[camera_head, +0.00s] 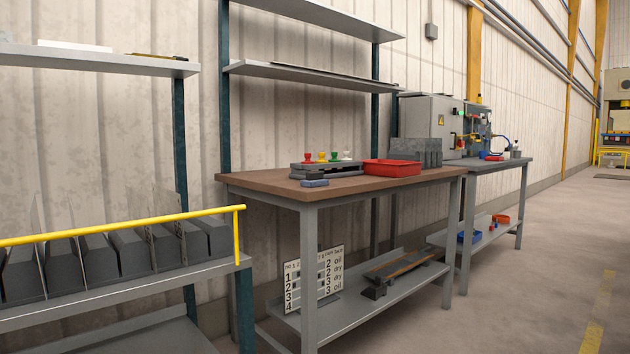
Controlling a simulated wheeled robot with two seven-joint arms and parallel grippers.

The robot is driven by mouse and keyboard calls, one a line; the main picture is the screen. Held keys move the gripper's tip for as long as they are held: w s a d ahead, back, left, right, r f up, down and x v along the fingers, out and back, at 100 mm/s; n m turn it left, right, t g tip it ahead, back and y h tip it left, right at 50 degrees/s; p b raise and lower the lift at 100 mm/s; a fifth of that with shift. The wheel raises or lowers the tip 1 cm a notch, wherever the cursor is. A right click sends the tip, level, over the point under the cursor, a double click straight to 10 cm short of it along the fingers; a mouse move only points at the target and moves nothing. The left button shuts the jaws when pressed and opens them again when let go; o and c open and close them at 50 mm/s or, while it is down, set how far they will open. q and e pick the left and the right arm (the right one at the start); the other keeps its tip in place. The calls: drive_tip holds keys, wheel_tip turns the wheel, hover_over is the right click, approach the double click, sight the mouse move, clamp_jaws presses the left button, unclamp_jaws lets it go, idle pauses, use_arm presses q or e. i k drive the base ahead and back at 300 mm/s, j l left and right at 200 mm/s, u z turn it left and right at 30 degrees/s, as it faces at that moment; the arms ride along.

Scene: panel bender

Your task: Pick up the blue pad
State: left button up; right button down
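A small flat blue-grey block (314,183), which looks like the blue pad, lies on the brown top of the workbench (262,186) near its front left edge. It sits just in front of a dark grey stand (326,170) that carries red, yellow, green and white knobbed pieces (321,158). Nothing covers the pad. Neither of my grippers shows in this view.
A red tray (391,168) stands right of the stand, with grey upright blocks (420,152) behind it. A number board (314,278) stands on the lower shelf. A yellow-railed rack (120,228) is at left. The floor at right (540,270) is clear.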

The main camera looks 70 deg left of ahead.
sight(313, 179)
drive_tip(key=i+l, duration=0.15)
drive_tip(key=l, duration=0.2)
drive_tip(key=i+l, duration=0.2)
drive_tip(key=l+u, duration=0.15)
drive_tip(key=u, duration=2.3)
drive_tip(key=i, duration=0.5)
drive_tip(key=k, duration=0.5)
